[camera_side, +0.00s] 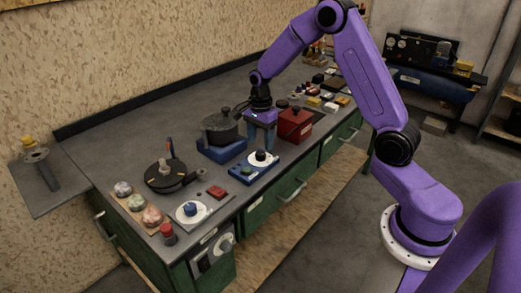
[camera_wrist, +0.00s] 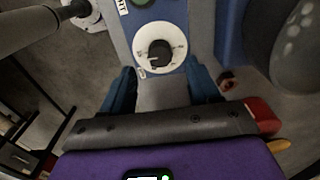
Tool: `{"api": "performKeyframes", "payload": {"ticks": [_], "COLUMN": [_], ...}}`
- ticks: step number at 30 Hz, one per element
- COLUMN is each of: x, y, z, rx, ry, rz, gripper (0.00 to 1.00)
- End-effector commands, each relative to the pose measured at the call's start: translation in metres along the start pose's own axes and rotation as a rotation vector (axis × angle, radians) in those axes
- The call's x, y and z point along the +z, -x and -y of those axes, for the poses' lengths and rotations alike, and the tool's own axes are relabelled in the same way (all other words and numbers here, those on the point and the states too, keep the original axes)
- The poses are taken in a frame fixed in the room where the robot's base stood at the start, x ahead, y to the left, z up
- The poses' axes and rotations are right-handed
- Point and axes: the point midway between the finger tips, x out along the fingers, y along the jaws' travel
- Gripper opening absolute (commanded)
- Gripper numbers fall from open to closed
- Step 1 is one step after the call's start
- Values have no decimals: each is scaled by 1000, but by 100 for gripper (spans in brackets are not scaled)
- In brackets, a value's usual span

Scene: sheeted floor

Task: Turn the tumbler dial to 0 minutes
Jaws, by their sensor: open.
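A white dial with a black knob (camera_side: 261,157) sits on a blue control box (camera_side: 243,174) on the bench; I take it as the tumbler dial. The dial face also shows near the top middle in the wrist view (camera_wrist: 142,38), its black knob near the centre. Marks ring the face, too small to read, and I cannot tell which one the knob points to. My gripper (camera_side: 261,146) points down above the bench, close to the dial. In the wrist view my gripper (camera_wrist: 161,84) has its blue fingers spread wide, with nothing between them; the dial appears just beyond them.
A dark pot (camera_side: 219,128) on a blue base stands left of my gripper, and a red box (camera_side: 295,124) right of it. A second white dial with a blue knob (camera_side: 190,209) sits near the bench's front corner. A black round turntable (camera_side: 163,180) and several stones lie left.

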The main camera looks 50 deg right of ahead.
Motion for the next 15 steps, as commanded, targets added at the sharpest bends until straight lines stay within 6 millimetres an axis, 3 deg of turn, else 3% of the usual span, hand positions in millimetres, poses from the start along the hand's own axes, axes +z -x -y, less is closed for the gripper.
{"api": "performKeyframes", "payload": {"ticks": [6,15], "x": [0,0], "y": [-32,-45], "z": [-1,0], "rx": [3,0], "ry": [-1,-1], "rz": [0,0], "gripper": [61,61]}}
